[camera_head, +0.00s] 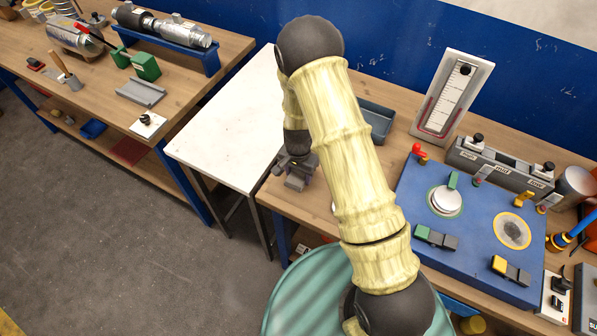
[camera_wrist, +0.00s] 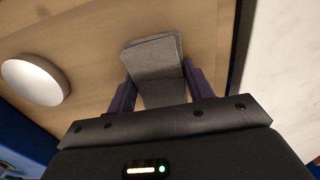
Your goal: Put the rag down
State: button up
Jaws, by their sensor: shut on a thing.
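The rag is a grey folded cloth (camera_wrist: 153,55) between the two purple fingers of my gripper (camera_wrist: 160,84) in the wrist view. My gripper is shut on it, and the rag sticks out past the fingertips over the wooden bench top. In the head view my gripper (camera_head: 299,166) is at the left end of the right-hand wooden bench (camera_head: 318,222), with the grey rag (camera_head: 294,184) below it. I cannot tell whether the rag touches the wood. My arm hides part of the bench.
A white round object (camera_wrist: 36,80) lies on the wood. A white table (camera_head: 225,130) adjoins the bench on the left and is mostly clear. A grey tray (camera_head: 374,122) sits behind my arm. A blue panel with controls (camera_head: 470,235) and a gauge board (camera_head: 453,97) stand to the right.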

aim_at(299, 174)
jog(key=o, duration=0.5)
jog(key=shift+f, duration=0.15)
jog(key=o, duration=0.4)
jog(key=shift+o, duration=0.2)
notch_tip(299, 174, up, 12)
jog(key=b, duration=0.3)
jog(key=shift+r, duration=0.2)
jog(key=s+d+r+n+t, duration=0.1)
jog(key=s+d+r+n, duration=0.2)
jog(key=s+d+r, duration=0.2)
jog(key=s+d+r+n+t, duration=0.1)
jog(key=s+d+r+n, duration=0.2)
jog(key=s, duration=0.6)
notch_tip(299, 174, up, 2)
jog(key=shift+d+n+t, duration=0.3)
jog(key=shift+d+n, duration=0.1)
jog(key=shift+d, duration=0.65)
